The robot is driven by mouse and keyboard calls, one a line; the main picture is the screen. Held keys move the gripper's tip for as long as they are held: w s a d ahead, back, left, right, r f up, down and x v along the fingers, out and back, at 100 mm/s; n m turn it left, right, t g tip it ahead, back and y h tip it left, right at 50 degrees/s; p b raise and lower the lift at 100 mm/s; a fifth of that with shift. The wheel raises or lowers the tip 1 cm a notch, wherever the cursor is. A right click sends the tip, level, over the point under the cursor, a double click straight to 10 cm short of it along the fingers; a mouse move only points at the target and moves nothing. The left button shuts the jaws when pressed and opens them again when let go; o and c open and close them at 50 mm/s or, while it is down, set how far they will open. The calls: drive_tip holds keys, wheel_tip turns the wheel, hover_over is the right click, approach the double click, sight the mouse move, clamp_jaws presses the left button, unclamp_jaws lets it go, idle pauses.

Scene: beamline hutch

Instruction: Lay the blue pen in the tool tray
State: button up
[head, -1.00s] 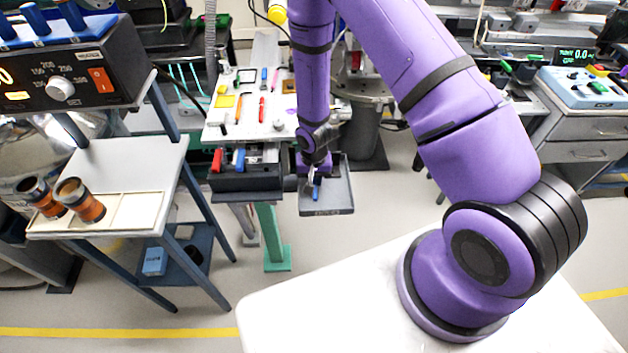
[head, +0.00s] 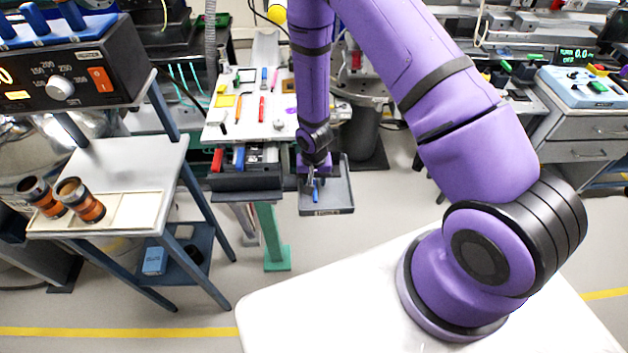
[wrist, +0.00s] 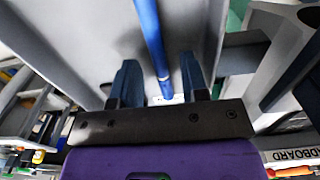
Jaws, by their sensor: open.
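The blue pen (head: 316,191) lies in the grey tool tray (head: 341,205), below my gripper in the head view. In the wrist view the pen (wrist: 151,32) runs lengthwise over the grey tray floor (wrist: 95,35), its near end between my fingers. My gripper (head: 312,178) is over the tray. In the wrist view my gripper (wrist: 160,82) is open, one blue finger on each side of the pen, with gaps showing. The tray's walls show around the pen. Exact finger height above the tray floor is hard to tell.
A white bench top (head: 250,120) with small tools stands behind and left of the tray. A dark rack (head: 245,182) holding red and blue handles adjoins the tray on the left. A side table (head: 130,160) with two orange-and-black cylinders is farther left. Open floor lies in front of the tray.

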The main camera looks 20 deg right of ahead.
wheel_tip(320, 180, up, 12)
wheel_tip(320, 180, up, 14)
drive_tip(key=r+t, duration=0.1)
hover_over(314, 182)
drive_tip(key=d, duration=0.2)
drive_tip(key=s+d+r+n+t, duration=0.1)
drive_tip(key=s+d+r, duration=0.15)
drive_tip(key=r, duration=0.45)
drive_tip(key=s+d+r+n+t, duration=0.1)
drive_tip(key=s+r, duration=0.2)
drive_tip(key=r, duration=0.3)
drive_tip(key=s+d+r+n+t, duration=0.1)
drive_tip(key=s+d+r+t, duration=0.1)
drive_tip(key=s+r, duration=1.2)
drive_tip(key=s, duration=0.4)
drive_tip(key=shift+s+d+r+n, duration=0.15)
drive_tip(key=shift+s+d+n, duration=0.05)
drive_tip(key=shift+d+n, duration=0.1)
